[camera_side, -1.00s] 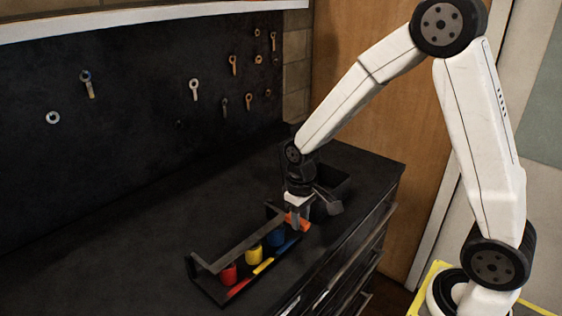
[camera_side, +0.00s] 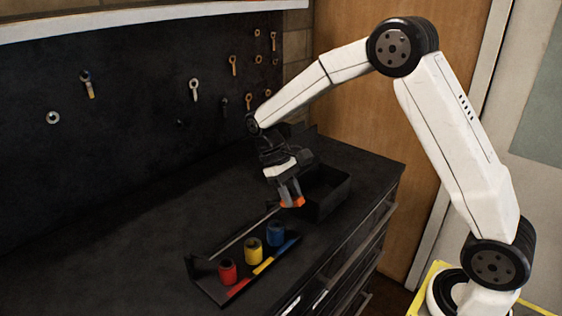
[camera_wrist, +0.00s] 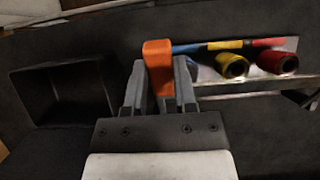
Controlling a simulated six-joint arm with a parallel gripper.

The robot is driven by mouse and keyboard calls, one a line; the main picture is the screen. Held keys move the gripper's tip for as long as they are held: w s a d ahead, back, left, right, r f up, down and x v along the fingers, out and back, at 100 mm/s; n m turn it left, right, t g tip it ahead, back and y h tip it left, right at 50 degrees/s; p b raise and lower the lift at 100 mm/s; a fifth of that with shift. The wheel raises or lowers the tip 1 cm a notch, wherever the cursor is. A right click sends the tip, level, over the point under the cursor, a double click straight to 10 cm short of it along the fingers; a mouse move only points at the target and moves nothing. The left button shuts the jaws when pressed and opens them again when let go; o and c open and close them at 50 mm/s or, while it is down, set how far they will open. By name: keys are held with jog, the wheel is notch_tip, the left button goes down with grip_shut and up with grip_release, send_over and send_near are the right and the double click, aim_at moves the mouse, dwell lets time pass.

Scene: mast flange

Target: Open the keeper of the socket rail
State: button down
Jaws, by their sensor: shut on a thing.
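The socket rail (camera_side: 215,287) lies on the dark bench with a red socket (camera_side: 228,272), a yellow socket (camera_side: 253,250) and a blue socket (camera_side: 276,235) upright in it. The keeper bar (camera_side: 244,235) shows as a thin pale strip along the rear side, clear of the socket tops. My gripper (camera_side: 290,199) is shut on the keeper's orange tab (camera_side: 299,202) at the rail's far end. In the wrist view the orange tab (camera_wrist: 158,66) stands between both fingers. The red (camera_wrist: 278,62) and yellow (camera_wrist: 232,65) sockets show there; the blue one is mostly hidden by my gripper.
An open black bin (camera_side: 331,198) stands close beside my gripper, beyond the rail's far end; it also shows in the wrist view (camera_wrist: 62,95). Tools hang on the dark wall board (camera_side: 130,140) behind. The bench left of the rail is clear.

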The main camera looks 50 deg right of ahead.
jog(key=shift+w+r+g, duration=0.7)
jog(key=shift+w+g, duration=0.25)
jog(key=shift+g, duration=0.2)
jog(key=shift+w+r+g, duration=0.65)
jog(key=shift+w+g, duration=0.25)
jog(key=shift+g, duration=0.25)
jog(key=shift+c, duration=2)
grip_release()
jog(key=shift+r, duration=0.1)
jog(key=shift+s, duration=0.15)
